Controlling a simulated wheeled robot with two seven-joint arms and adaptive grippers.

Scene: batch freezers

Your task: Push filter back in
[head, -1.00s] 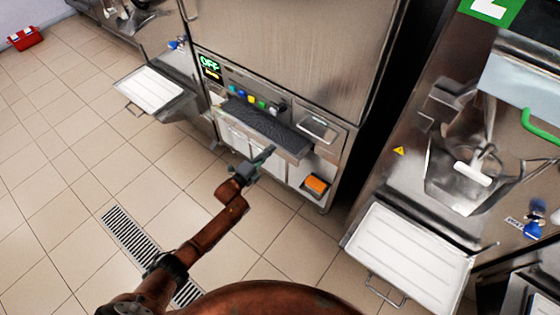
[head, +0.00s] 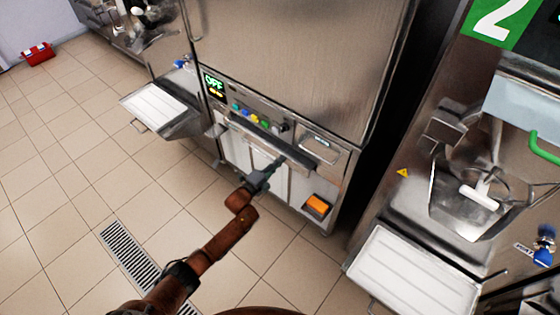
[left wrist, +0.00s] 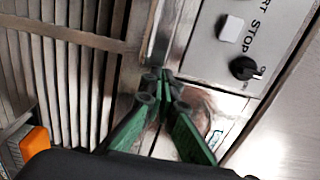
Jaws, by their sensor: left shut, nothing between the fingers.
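The filter (head: 258,137) is in the front of the middle freezer, below the row of coloured buttons. Only a narrow strip of it shows along the slot, with its long metal front edge facing me. My left gripper (head: 277,163) is shut and empty, with its tips at the right part of that front edge; I cannot tell if they touch. In the left wrist view the green fingers (left wrist: 163,76) are closed together against the metal front, near the end of a metal edge bar. My right gripper is not in view.
The freezer's control panel (head: 252,115) is just above, with a black knob (left wrist: 243,68) close to the fingers. An orange block (head: 318,205) sits low at right. White-topped shelves (head: 155,104) and (head: 415,272) stand out on both sides. The tiled floor is open at left.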

